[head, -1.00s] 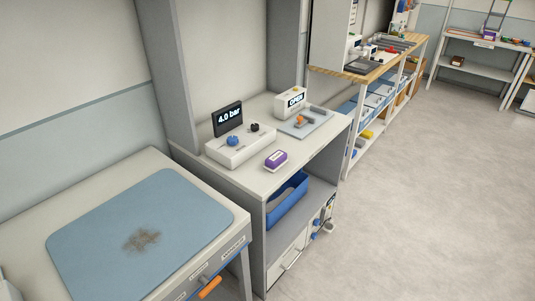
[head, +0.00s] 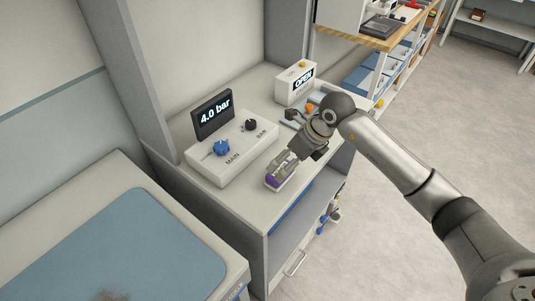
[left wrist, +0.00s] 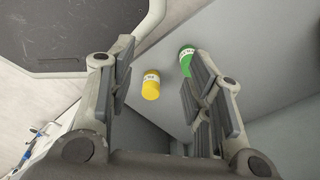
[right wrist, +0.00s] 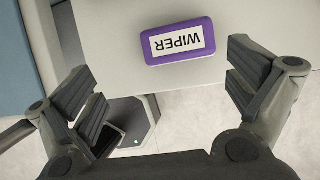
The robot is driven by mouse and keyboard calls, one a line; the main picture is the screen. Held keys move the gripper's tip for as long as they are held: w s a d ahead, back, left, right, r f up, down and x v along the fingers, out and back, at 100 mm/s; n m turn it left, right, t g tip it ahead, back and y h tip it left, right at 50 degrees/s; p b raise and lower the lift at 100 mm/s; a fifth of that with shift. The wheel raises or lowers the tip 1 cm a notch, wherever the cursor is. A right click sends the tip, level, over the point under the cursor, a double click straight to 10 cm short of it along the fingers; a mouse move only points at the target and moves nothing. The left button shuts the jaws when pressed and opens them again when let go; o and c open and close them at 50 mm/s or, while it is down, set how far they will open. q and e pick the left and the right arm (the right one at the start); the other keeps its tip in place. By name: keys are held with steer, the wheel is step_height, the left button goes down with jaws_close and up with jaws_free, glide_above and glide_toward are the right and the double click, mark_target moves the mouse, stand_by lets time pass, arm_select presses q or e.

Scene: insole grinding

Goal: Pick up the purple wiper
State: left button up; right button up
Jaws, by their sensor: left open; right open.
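The purple wiper (head: 274,182) is a small block with a white label, on the workbench near its front edge. In the right wrist view the wiper (right wrist: 178,57) lies ahead of my fingers, its label reading WIPER upside down. My right gripper (head: 290,168) is just above the wiper in the head view and partly covers it. In the right wrist view my right gripper (right wrist: 165,88) is open and empty, its fingers wide apart on either side of the wiper. My left gripper (left wrist: 157,75) is open and empty, away from the wiper, and shows only in its own wrist view.
A white control box (head: 232,150) with a blue and a black knob and a 4.0 bar display (head: 213,116) stands behind the wiper. An OPEN sign box (head: 295,84) is farther back. The left wrist view shows a yellow bottle (left wrist: 151,86) and a green bottle (left wrist: 187,62).

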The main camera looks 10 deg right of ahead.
mark_target(281, 169)
steer(key=w+f, duration=0.1)
steer(key=w+f+h+p, duration=0.1)
steer(key=f, duration=0.1)
steer(key=shift+f, duration=0.1)
steer(key=shift+w+f+p, duration=0.3)
steer(key=shift+f+p, duration=0.2)
steer(key=shift+f, duration=0.1)
steer(key=p+x, duration=0.1)
steer(key=x, duration=0.2)
steer(key=shift+s+f, duration=0.1)
steer(key=shift+f, duration=0.1)
steer(key=shift+a+f, duration=0.2)
steer(key=shift+f, duration=0.25)
arm_select(q)
step_height(281, 169, up, 3)
steer(key=shift+w+r, duration=0.15)
steer(key=shift+r, duration=0.05)
steer(key=shift+s, duration=0.35)
arm_select(e)
steer(key=c, duration=0.8)
